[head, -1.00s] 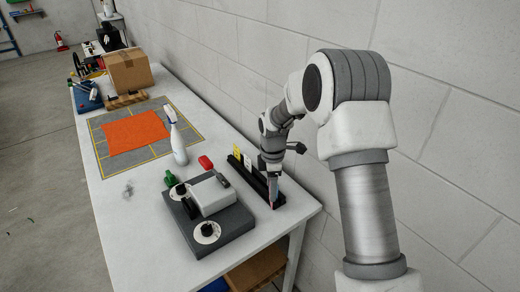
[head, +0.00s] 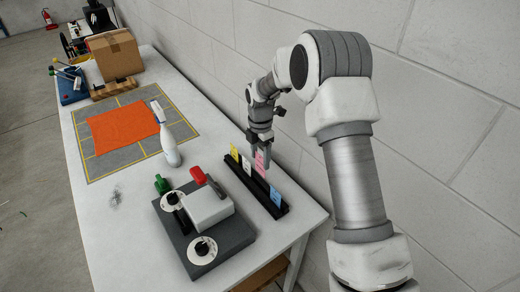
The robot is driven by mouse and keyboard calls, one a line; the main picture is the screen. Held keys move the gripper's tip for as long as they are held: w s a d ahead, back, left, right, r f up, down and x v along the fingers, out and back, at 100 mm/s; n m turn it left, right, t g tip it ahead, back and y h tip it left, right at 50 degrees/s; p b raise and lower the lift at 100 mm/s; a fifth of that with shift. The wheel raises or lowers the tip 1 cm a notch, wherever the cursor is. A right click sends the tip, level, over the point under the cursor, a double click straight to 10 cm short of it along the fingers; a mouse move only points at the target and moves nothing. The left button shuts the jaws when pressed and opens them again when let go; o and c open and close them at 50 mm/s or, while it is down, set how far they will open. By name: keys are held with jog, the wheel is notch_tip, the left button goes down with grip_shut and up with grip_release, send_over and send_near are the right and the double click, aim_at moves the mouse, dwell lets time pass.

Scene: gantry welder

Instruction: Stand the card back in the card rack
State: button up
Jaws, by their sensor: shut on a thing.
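The black card rack (head: 242,172) lies along the wall side of the white table, near its front end. A yellow card (head: 233,153), a white card (head: 246,166) and a blue card (head: 276,195) stand in it. My gripper (head: 262,149) is above the rack, pointing down, shut on the pink card (head: 261,162). The pink card is upright between the white and blue cards. Its lower edge is close to the rack; I cannot tell whether it sits in a slot.
A dark grey device (head: 225,240) with dials stands left of the rack. An orange cloth (head: 123,127) and a cardboard box (head: 116,54) are farther back. The block wall (head: 300,140) is close on the right.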

jog(key=shift+f+b, duration=2.7)
jog(key=shift+f, duration=1.6)
jog(key=o, duration=1.5)
